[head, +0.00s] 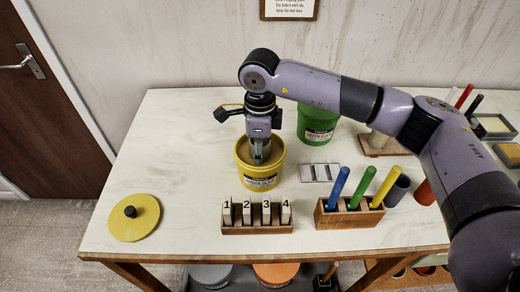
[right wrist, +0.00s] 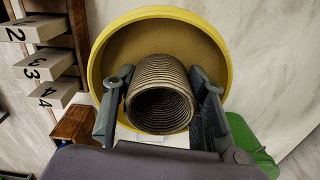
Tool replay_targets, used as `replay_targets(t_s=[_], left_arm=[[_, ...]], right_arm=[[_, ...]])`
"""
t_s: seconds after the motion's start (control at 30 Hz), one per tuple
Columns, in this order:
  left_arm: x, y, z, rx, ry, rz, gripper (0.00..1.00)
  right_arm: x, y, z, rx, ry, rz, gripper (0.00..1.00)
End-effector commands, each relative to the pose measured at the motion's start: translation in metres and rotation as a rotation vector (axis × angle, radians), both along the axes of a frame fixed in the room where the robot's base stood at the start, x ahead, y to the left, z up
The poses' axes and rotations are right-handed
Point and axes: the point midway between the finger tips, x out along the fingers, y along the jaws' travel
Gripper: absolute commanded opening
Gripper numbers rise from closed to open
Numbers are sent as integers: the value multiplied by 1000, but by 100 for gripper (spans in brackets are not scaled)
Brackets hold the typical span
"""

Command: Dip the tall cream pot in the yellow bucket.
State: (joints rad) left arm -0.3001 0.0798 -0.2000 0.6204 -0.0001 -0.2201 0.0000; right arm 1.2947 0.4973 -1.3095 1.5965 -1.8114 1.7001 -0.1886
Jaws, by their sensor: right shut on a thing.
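The yellow bucket (head: 260,178) stands uncovered near the table's middle and holds a tan-brown liquid. It also fills the back of the right wrist view (right wrist: 218,50). My right gripper (head: 259,158) points down into the bucket's mouth. In the right wrist view, its fingers are shut on a ribbed, grey-cream pot (right wrist: 160,100), gripped by its sides with its open end toward the camera. The pot's lower end is hidden, so I cannot tell how deep it is in the liquid. My left gripper is not in view.
A yellow lid (head: 130,225) lies at left. A green bucket (head: 315,122) stands behind.

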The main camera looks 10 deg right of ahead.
Motion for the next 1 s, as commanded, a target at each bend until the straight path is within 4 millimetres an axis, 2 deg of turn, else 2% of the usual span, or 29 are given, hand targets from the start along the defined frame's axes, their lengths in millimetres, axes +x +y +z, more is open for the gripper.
replay_targets(t_s=[0.33,1.0], left_arm=[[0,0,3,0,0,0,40],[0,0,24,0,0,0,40]], right_arm=[[0,0,6,1,-1,0,8],[0,0,53,1,-1,0,8]])
